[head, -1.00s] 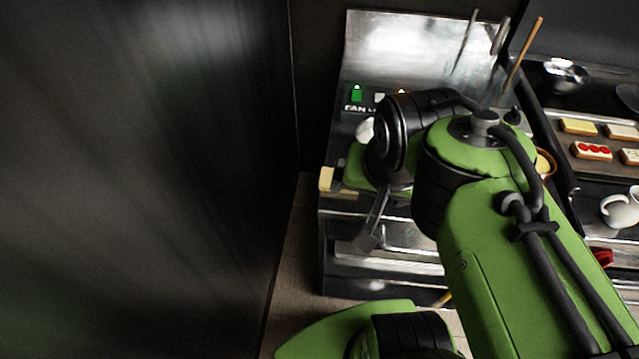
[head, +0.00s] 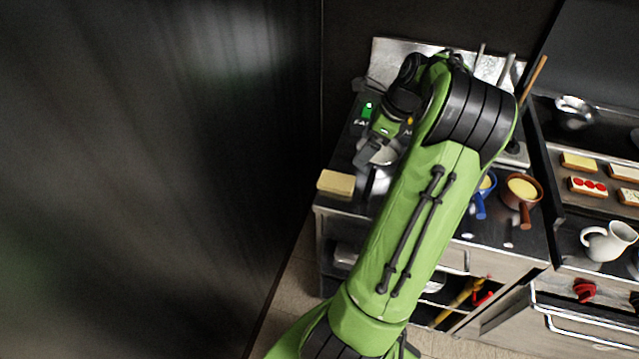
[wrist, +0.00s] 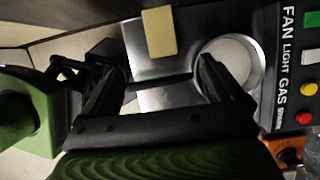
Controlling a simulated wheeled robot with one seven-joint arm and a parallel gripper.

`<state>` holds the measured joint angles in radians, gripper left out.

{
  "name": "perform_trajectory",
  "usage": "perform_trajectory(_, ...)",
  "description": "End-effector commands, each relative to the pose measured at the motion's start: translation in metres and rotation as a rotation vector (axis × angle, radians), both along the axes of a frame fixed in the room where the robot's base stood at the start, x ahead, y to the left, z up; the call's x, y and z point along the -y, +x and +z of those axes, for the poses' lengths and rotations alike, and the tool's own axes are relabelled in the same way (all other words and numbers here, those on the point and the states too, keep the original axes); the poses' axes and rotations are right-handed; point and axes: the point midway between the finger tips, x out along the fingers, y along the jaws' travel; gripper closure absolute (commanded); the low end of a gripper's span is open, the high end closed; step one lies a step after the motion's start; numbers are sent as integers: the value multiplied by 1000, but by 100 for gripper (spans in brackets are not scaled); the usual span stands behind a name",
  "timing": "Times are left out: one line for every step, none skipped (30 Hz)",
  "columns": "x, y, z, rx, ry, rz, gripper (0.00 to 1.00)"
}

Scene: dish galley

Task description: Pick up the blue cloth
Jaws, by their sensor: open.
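I see no blue cloth in either view. My gripper (wrist: 155,66) is open and empty in the wrist view, its two dark fingers wide apart above a bare steel part of the counter. In the head view my gripper (head: 374,152) is partly hidden behind my arm, over the left part of the counter. A pale yellow block (wrist: 159,32) lies beyond the fingers on the counter; it also shows in the head view (head: 336,183). A round pot with a white inside (wrist: 228,62) stands just beyond the right finger.
A control panel with coloured buttons (wrist: 306,90) is at the right of the wrist view. A blue pan (head: 481,204) and a brown pan (head: 523,190) stand right of my arm. A white jug (head: 608,240) is further right. A large dark panel (head: 150,180) fills the left.

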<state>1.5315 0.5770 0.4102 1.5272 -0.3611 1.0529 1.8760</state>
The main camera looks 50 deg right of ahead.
Motion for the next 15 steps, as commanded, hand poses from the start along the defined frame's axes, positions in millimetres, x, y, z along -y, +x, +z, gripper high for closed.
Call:
perform_trajectory(-3, 5, -14, -2, 4, 5, 6)
perform_trajectory(-5, 7, -21, -2, 4, 6, 6)
perform_trajectory(-7, 11, -32, -2, 5, 7, 6)
perform_trajectory(-8, 13, -39, -3, 5, 6, 6)
perform_trajectory(-9, 16, -46, -3, 4, 6, 6)
perform_trajectory(-11, 20, -56, -3, 4, 9, 6)
perform_trajectory(-12, 23, -62, -3, 3, 8, 6)
perform_trajectory(-13, 25, -69, -3, 3, 8, 6)
perform_trajectory(-14, 28, -77, -4, 4, 8, 6)
perform_trajectory(-15, 30, -82, -3, 4, 7, 6)
perform_trajectory(-15, 32, -86, -2, 2, 7, 6)
perform_trajectory(-16, 33, -89, -3, 2, 7, 6)
perform_trajectory(-16, 34, -92, -3, 1, 6, 6)
perform_trajectory(-16, 35, -94, -2, 0, 6, 6)
perform_trajectory(-17, 37, -99, -4, 1, 7, 6)
